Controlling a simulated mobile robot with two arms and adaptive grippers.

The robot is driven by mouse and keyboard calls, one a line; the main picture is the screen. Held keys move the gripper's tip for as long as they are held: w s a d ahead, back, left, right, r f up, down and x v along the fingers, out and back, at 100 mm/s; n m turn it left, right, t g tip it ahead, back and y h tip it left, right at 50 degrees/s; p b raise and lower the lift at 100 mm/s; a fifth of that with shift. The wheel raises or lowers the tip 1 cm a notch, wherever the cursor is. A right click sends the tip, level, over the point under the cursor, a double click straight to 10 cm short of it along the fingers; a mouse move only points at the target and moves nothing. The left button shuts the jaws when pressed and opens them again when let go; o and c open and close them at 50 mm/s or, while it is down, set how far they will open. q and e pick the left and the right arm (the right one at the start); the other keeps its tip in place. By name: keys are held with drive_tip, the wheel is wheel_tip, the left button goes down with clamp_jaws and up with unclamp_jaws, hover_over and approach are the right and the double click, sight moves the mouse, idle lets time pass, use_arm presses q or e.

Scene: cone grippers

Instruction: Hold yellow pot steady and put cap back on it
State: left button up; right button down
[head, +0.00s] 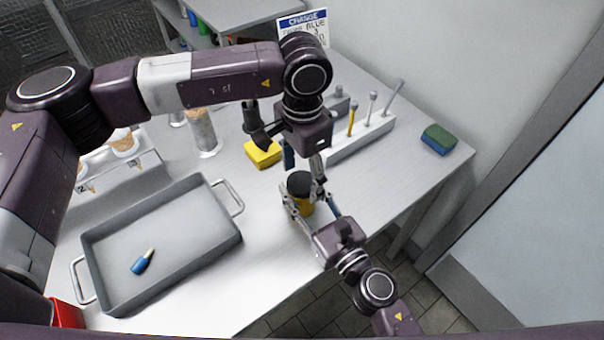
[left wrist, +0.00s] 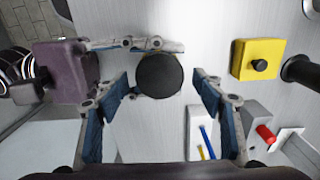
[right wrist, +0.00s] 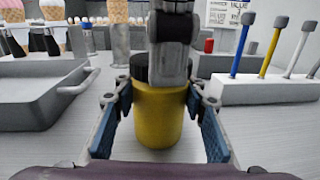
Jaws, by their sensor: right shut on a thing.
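The yellow pot (right wrist: 160,115) stands upright on the grey table. The black cap (head: 299,184) sits on top of the pot; whether it is fully seated I cannot tell. In the left wrist view the cap (left wrist: 160,76) shows from above and hides most of the pot. My right gripper (right wrist: 158,100) is shut around the pot's sides. My left gripper (left wrist: 161,82) is open above the cap, its fingers on either side and apart from it. In the right wrist view a left finger hides part of the pot and cap.
A yellow box with a black button (head: 263,153) stands behind the pot. A white rack with upright tools (head: 360,138) is behind right. A grey tray (head: 205,248) with a blue-and-cream item (head: 143,262) lies left. A green-blue sponge (head: 438,139) lies far right.

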use_arm(q)
drive_tip(key=shift+r, duration=2.25)
drive_tip(key=shift+c, duration=0.5)
